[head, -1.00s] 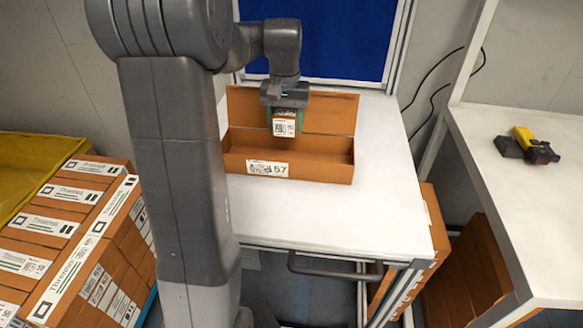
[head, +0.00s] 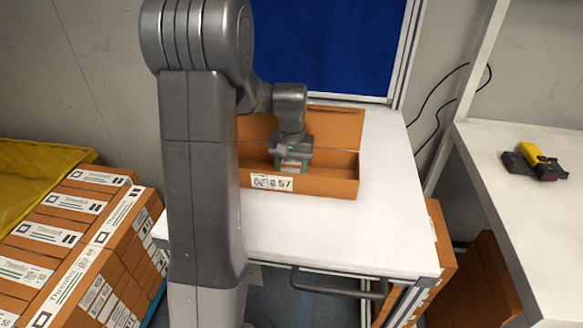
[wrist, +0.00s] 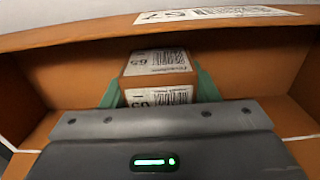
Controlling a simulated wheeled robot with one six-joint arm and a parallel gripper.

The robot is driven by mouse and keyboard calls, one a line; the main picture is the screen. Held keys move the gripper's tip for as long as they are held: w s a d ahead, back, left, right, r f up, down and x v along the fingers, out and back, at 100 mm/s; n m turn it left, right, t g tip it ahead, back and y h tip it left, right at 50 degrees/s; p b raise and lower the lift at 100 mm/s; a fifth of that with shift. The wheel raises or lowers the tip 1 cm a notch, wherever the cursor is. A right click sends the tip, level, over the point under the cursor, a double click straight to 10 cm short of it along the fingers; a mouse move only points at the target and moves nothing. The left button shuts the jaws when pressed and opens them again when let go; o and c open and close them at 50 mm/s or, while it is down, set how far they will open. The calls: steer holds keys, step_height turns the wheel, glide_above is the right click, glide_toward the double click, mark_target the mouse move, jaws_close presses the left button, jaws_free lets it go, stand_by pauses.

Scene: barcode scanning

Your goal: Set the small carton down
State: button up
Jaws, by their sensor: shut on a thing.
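The small carton (wrist: 158,64) is brown with white printed labels. My gripper (wrist: 155,92) is shut on it, with a green finger on each side. In the head view my gripper (head: 292,165) points down inside the open brown box (head: 325,186), which carries a label ending in 57. The carton (head: 291,165) is mostly hidden there behind the fingers and the box's front wall. In the wrist view the box wall (wrist: 60,40) surrounds the carton. I cannot tell whether the carton touches the box floor.
The box stands on a white table (head: 330,235) with clear room in front. A yellow and black scanner (head: 537,162) lies on the white bench (head: 500,150) at right. Stacked labelled cartons (head: 90,230) stand at lower left by a yellow bin (head: 35,175).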

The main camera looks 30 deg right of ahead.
mark_target(292, 161)
steer(key=o, duration=1.1)
steer(key=shift+f, duration=0.15)
steer(key=shift+c, duration=0.2)
step_height(292, 161, up, 12)
steer(key=shift+r, duration=0.2)
